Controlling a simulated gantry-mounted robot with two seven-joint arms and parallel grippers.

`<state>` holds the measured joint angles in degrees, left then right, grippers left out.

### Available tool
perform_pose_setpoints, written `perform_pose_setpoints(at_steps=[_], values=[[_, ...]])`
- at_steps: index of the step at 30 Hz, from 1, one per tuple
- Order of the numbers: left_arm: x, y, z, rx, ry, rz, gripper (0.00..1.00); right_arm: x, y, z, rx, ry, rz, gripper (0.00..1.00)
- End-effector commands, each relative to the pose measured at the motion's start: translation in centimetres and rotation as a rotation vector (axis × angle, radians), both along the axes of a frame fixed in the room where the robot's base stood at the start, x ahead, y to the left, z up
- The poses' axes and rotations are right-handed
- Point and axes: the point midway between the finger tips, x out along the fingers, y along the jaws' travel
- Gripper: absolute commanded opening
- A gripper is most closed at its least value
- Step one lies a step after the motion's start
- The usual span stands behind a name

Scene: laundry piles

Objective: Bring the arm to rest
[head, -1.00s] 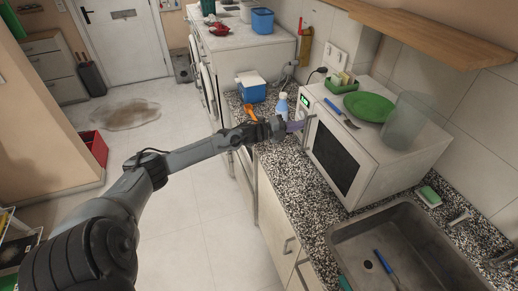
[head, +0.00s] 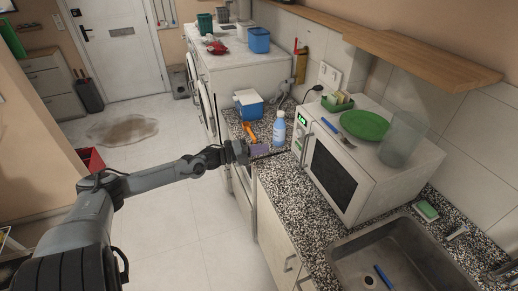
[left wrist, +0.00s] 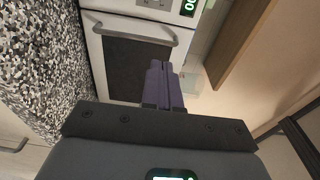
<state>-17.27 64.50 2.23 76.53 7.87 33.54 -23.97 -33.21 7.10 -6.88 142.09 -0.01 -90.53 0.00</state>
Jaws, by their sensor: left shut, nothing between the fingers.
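My left arm comes in from the left in the head view. My left gripper (head: 262,149) is over the front edge of the speckled counter (head: 290,185), to the left of the microwave (head: 345,160). In the left wrist view its purple fingers (left wrist: 163,82) are together with nothing between them, and the microwave front (left wrist: 135,50) shows beyond them. My right gripper is in no view.
A blue-and-white bottle (head: 279,129), an orange-handled tool (head: 250,132) and a blue box (head: 248,106) stand or lie on the counter near my gripper. The sink (head: 335,258) is at the lower right. Open floor (head: 180,235) lies left of the counter.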

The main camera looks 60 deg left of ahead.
Motion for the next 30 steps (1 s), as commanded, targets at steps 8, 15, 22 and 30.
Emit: perform_pose_setpoints(at_steps=[8,15,22,30], values=[[-1.1,0.2,-0.7,-0.007,0.01,0.002,0.0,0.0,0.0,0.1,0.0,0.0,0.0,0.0],[-4.3,-3.8,-7.7,-0.156,0.054,0.018,0.0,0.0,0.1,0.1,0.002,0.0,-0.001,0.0],[-7.5,-18.5,-14.5,-0.512,0.145,0.073,0.0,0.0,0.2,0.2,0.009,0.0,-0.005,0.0],[-10.5,-33.6,-15.2,-0.951,0.484,0.365,0.0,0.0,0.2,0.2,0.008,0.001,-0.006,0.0]])
